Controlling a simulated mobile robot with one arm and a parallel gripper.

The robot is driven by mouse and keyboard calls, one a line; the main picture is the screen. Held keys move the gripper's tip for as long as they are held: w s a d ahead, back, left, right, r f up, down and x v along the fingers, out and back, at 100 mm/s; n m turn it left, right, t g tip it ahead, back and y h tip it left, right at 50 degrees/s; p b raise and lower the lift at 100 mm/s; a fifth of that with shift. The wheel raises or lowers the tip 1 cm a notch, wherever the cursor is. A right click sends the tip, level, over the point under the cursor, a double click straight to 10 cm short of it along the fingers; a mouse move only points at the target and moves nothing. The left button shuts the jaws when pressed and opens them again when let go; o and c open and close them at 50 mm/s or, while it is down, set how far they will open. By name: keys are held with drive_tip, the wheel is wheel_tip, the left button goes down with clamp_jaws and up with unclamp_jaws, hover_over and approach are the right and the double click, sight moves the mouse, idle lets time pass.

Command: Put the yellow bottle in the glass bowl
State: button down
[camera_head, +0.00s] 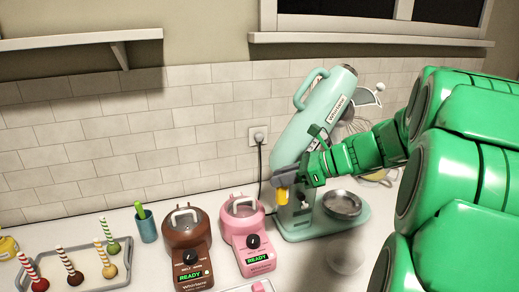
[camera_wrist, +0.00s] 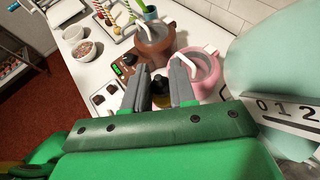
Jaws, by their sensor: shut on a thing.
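The yellow bottle (camera_head: 282,196) is held in my gripper (camera_head: 284,183), in front of the mint-green stand mixer and above the counter. Only part of it shows below the fingers. A faint, see-through round shape on the counter, in front of the mixer base, looks like the glass bowl (camera_head: 346,259). It lies right of and nearer than my gripper, apart from the bottle. I cannot make out the bowl in the wrist view.
The mint mixer (camera_head: 315,118) stands close behind my gripper, with a grey bowl (camera_head: 342,205) on its base. Pink (camera_head: 245,225) and brown (camera_head: 187,240) melting pots stand to the left. A teal cup (camera_head: 146,226) and a tray of striped sticks (camera_head: 90,268) are farther left.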

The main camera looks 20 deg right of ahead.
drive_tip(key=s+d+f, duration=0.6)
drive_tip(key=f, duration=0.3)
drive_tip(key=s+d+r+m+t, duration=0.15)
drive_tip(key=s+d, duration=0.25)
drive_tip(key=d, duration=0.7)
wheel_tip(320, 180, down, 10)
drive_tip(key=shift+a+f+h, duration=0.2)
drive_tip(key=shift+a+h, duration=0.05)
drive_tip(key=shift+h, duration=0.15)
drive_tip(key=shift+w+g, duration=0.1)
drive_tip(key=shift+g, duration=0.15)
drive_tip(key=c, duration=0.8)
unclamp_jaws()
drive_tip(key=shift+c, duration=0.2)
wheel_tip(320, 180, up, 7)
